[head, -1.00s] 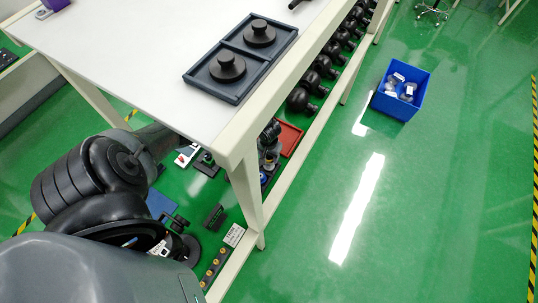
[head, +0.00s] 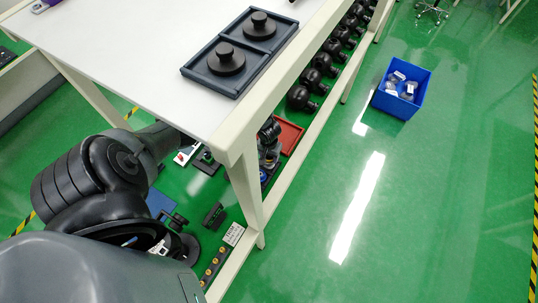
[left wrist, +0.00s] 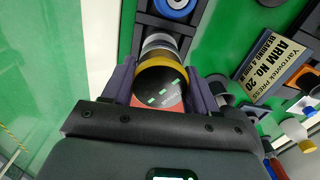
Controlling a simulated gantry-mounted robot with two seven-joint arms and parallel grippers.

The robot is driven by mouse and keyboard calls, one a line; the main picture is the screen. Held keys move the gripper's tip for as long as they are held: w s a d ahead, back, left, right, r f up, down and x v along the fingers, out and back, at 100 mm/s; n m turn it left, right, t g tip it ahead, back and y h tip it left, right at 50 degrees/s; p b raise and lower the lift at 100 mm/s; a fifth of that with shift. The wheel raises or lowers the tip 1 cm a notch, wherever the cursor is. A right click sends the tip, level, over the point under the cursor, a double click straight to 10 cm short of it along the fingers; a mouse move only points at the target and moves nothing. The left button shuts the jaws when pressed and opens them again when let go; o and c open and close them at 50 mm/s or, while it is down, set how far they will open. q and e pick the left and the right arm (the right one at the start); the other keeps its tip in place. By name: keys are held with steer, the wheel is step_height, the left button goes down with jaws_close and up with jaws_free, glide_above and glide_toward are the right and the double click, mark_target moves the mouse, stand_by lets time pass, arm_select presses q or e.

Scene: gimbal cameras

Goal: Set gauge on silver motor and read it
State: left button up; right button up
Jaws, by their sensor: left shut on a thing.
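In the left wrist view my left gripper (left wrist: 160,95) is shut on a round gauge (left wrist: 159,87) with a yellow rim and a dark face with small green marks. The marks are too small to read. A silver-grey cylinder (left wrist: 158,42), which looks like the silver motor, lies directly beyond the gauge in line with it. I cannot tell whether the two touch. In the head view my left gripper (head: 268,158) is under the table, small and partly hidden by the table leg. My right gripper is not in view.
A dark tray holds a blue ring (left wrist: 175,5) beyond the cylinder. A book (left wrist: 279,65) lies to the right. The white table (head: 130,50) and its leg (head: 245,190) stand close around the arm. A red tray (head: 291,138), black round objects (head: 301,99) and a blue bin (head: 402,101) also show.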

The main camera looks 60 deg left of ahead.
arm_select(q)
steer(key=shift+f, duration=0.25)
steer(key=o, duration=1.3)
steer(key=shift+r, duration=0.65)
step_height(320, 180, up, 10)
steer(key=shift+f+p, duration=0.25)
steer(key=shift+p, duration=0.85)
